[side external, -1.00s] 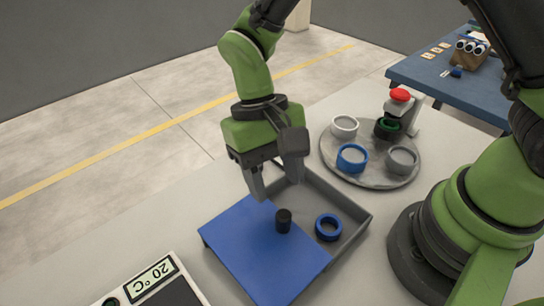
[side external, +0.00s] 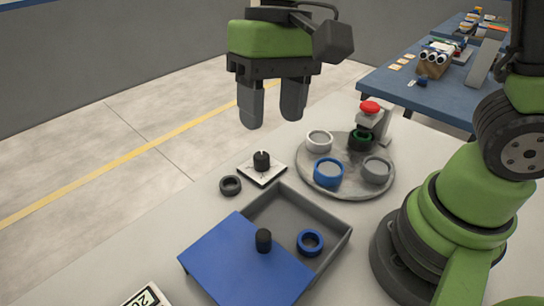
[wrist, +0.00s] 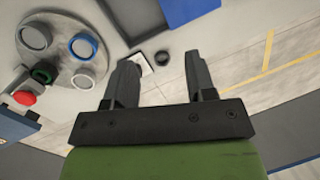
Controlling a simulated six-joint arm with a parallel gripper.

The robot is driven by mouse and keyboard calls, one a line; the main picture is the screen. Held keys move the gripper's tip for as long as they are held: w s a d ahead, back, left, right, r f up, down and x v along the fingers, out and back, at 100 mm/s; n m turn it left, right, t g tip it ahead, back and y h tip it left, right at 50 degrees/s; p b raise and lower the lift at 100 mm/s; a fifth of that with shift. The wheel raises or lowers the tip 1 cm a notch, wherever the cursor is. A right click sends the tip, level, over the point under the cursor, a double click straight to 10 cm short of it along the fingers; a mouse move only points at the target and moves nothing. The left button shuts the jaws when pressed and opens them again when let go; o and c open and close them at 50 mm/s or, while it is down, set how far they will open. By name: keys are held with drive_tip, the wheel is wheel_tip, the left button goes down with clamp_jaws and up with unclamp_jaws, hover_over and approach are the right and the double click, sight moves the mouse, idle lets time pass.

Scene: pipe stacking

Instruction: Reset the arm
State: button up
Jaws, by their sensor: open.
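My gripper (side external: 271,117) hangs high above the table, pointing down, with its two fingers apart and nothing between them. It also shows in the wrist view (wrist: 161,62), where the table lies well beyond the fingertips. Below it on the table, a dark ring (side external: 230,185) lies flat beside a small white square plate with a black peg (side external: 262,161). The ring also shows between the fingers in the wrist view (wrist: 163,58). Neither is touched by the gripper.
A grey box (side external: 334,242) with a blue lid (side external: 235,262) partly over it holds a blue ring (side external: 310,242). A round grey tray (side external: 347,190) carries several cups, with a red button (side external: 370,107) behind it. A blue table (side external: 405,82) stands at the back.

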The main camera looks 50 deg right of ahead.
drive_tip(key=s+d+r+m+t, duration=0.1)
drive_tip(key=s+d+r+t, duration=0.6)
drive_tip(key=s+d+t, duration=0.1)
drive_tip(key=shift+s+d+r, duration=0.35)
drive_tip(key=shift+s+d, duration=0.1)
drive_tip(key=shift+s, duration=0.3)
